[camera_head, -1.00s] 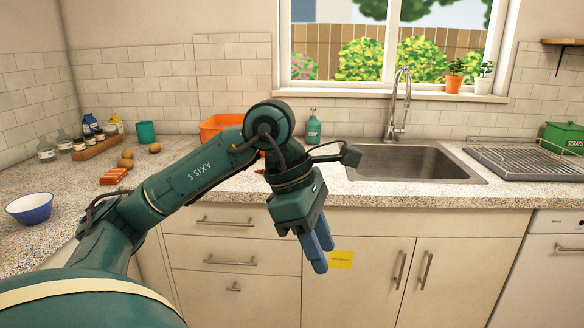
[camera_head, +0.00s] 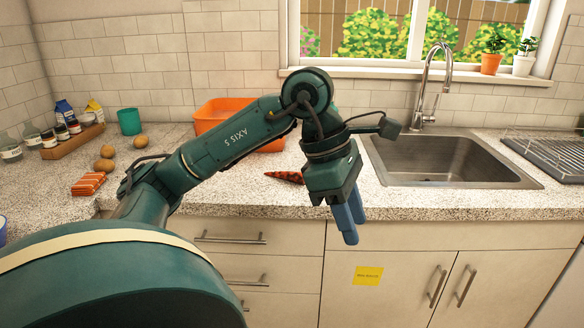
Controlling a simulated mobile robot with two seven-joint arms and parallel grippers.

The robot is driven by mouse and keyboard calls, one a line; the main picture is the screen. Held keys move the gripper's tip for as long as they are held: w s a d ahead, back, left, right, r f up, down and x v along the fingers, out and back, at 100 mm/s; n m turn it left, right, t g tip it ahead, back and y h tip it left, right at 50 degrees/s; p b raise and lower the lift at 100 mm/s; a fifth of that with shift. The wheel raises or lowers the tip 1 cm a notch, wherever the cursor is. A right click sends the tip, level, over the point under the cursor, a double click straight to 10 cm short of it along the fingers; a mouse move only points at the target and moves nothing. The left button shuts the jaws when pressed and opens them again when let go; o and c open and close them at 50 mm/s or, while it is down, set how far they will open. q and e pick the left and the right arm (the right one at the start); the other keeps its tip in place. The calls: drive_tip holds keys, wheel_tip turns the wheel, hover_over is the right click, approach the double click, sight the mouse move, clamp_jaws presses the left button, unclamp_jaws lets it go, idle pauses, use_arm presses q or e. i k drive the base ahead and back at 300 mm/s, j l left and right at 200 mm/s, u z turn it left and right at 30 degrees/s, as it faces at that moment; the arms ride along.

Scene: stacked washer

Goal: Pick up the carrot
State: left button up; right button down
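An orange carrot (camera_head: 284,177) with dark patches lies on the speckled counter, its pointed end to the left. Its right end is hidden behind my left gripper. My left gripper (camera_head: 354,231) has blue fingers pointing down, in front of the counter's front edge and just right of the carrot in the picture. The fingers appear close together and partly overlap, so I cannot tell whether they are open or shut. Nothing shows between them. My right gripper is not in view.
An orange bin (camera_head: 212,112) stands behind my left arm. A sink (camera_head: 445,160) with a tall faucet (camera_head: 432,85) is to the right, then a drying rack (camera_head: 550,152).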

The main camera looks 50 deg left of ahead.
sight(297, 178)
drive_tip(key=i+j, duration=0.1)
drive_tip(key=j, duration=0.4)
drive_tip(key=i+j, duration=0.15)
drive_tip(key=j, duration=0.35)
drive_tip(key=i+j, duration=0.1)
drive_tip(key=j, duration=0.35)
drive_tip(key=i+j, duration=0.1)
drive_tip(key=j, duration=0.4)
